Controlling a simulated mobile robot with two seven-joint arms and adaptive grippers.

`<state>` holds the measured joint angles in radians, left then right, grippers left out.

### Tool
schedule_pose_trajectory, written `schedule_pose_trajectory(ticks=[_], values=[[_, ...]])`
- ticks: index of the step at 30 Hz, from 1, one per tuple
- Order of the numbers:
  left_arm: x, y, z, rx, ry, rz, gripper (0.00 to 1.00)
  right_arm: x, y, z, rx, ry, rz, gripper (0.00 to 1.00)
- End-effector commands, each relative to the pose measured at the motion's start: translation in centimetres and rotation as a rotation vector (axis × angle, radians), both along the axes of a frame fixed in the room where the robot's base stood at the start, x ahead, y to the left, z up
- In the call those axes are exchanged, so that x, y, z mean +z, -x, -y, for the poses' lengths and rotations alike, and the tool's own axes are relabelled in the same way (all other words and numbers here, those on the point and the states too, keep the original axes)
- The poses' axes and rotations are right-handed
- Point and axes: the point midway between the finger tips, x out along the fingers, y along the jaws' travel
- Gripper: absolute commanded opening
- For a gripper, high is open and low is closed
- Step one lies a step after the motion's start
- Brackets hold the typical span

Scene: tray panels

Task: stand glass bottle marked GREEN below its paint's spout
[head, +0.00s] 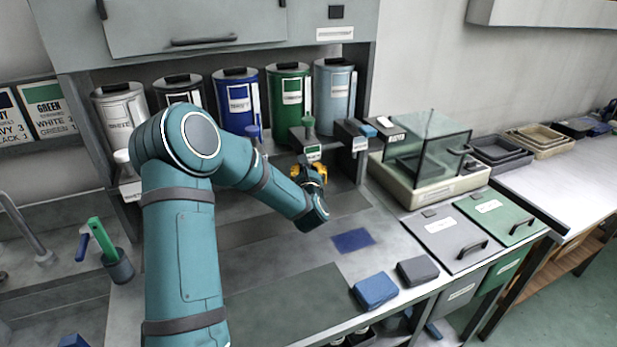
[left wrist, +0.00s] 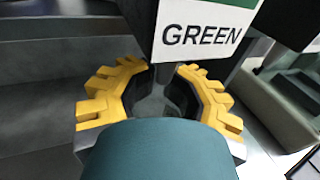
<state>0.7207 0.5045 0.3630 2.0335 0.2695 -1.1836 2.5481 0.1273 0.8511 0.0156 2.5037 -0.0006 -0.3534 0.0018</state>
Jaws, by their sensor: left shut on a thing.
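My left gripper (head: 315,172) is below the green paint's spout (head: 308,126), in the station's opening. In the left wrist view its yellow fingers (left wrist: 160,95) are shut on a grey, see-through glass bottle (left wrist: 168,98). Most of the bottle is hidden by my gripper, and I see no mark on it. The spout's GREEN plate (head: 313,152) hangs just above the gripper; it also shows large in the left wrist view (left wrist: 205,32). I cannot tell whether the bottle touches the surface below. The green paint can (head: 291,97) stands above. My right gripper is not in view.
White, black, navy (head: 238,100) and light blue (head: 335,92) cans stand beside the green one. A glass-walled box (head: 430,150) stands right of the station. A blue mat (head: 352,240) and two blocks (head: 375,290) lie in front. A cup with brushes (head: 118,266) is at left.

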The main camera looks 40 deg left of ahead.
Motion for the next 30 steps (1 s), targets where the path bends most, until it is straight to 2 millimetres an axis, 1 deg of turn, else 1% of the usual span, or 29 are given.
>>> schedule_pose_trajectory(ticks=[8,9,12,15,22,26,27,29,30], values=[[-0.1,-1.5,-1.2,-0.001,-0.001,0.0,0.0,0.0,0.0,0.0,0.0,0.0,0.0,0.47],[-1.0,-1.4,-1.1,-0.002,0.0,-0.004,0.0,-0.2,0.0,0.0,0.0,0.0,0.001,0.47],[-2.6,-1.4,-1.0,-0.002,0.002,-0.002,0.0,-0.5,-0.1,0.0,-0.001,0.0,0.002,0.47],[-3.5,-1.3,-1.1,-0.002,-0.001,0.001,0.0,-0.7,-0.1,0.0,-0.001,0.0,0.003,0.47],[-3.4,-1.3,-1.1,-0.001,-0.001,0.002,0.0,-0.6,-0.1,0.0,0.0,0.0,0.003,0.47],[-3.7,-1.3,-1.1,-0.001,-0.001,0.002,0.0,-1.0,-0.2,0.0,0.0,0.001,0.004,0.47],[-3.7,-1.3,-1.1,-0.001,0.0,0.0,0.26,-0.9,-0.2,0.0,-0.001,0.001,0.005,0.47],[-3.7,-1.3,-1.1,-0.001,0.0,0.0,0.47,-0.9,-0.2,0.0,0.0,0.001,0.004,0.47],[-3.7,-1.3,-1.1,-0.001,0.0,0.0,0.61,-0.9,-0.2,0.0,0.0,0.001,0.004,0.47]])
